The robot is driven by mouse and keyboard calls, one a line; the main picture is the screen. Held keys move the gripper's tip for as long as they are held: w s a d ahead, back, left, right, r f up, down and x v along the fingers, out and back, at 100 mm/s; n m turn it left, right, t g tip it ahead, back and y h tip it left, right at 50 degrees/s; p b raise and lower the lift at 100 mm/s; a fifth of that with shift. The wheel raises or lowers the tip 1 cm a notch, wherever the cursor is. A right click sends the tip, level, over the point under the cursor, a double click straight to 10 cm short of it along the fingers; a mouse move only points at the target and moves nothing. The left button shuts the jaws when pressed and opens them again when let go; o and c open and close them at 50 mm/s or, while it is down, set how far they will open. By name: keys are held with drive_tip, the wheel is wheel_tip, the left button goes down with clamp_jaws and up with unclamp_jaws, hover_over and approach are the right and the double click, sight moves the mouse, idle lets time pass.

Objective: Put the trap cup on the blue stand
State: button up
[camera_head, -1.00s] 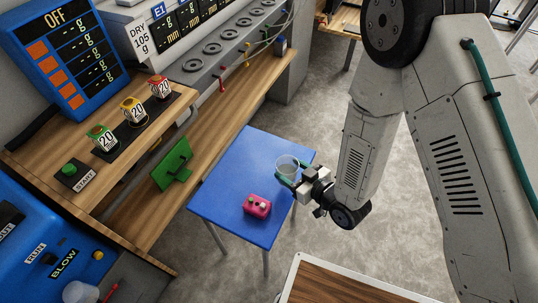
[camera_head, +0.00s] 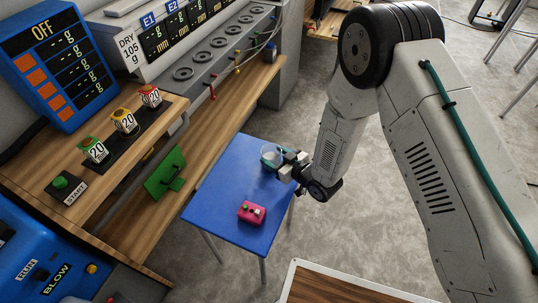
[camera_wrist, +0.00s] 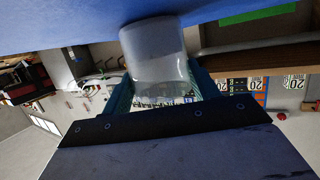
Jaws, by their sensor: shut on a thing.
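The trap cup (camera_head: 271,155) is a small clear, translucent cup. My gripper (camera_head: 277,161) is shut on it, with teal fingers on its two sides. In the head view the cup appears over the back right part of the blue stand (camera_head: 222,190), a small blue table. In the wrist view the cup (camera_wrist: 155,55) shows close up between the fingers, against the blue surface (camera_wrist: 60,30). I cannot tell whether the cup's base touches the blue top. My gripper hides part of the cup's near side.
A pink box (camera_head: 251,212) with small knobs sits on the front of the blue stand. A green stand (camera_head: 165,176) is on the wooden bench to the left. A wood-topped surface (camera_head: 340,288) is at the front.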

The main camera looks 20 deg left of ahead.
drive_tip(key=shift+f, duration=0.1)
drive_tip(key=o, duration=1)
drive_tip(key=shift+o, duration=0.2)
drive_tip(key=v, duration=1.2)
drive_tip(key=shift+d, duration=0.1)
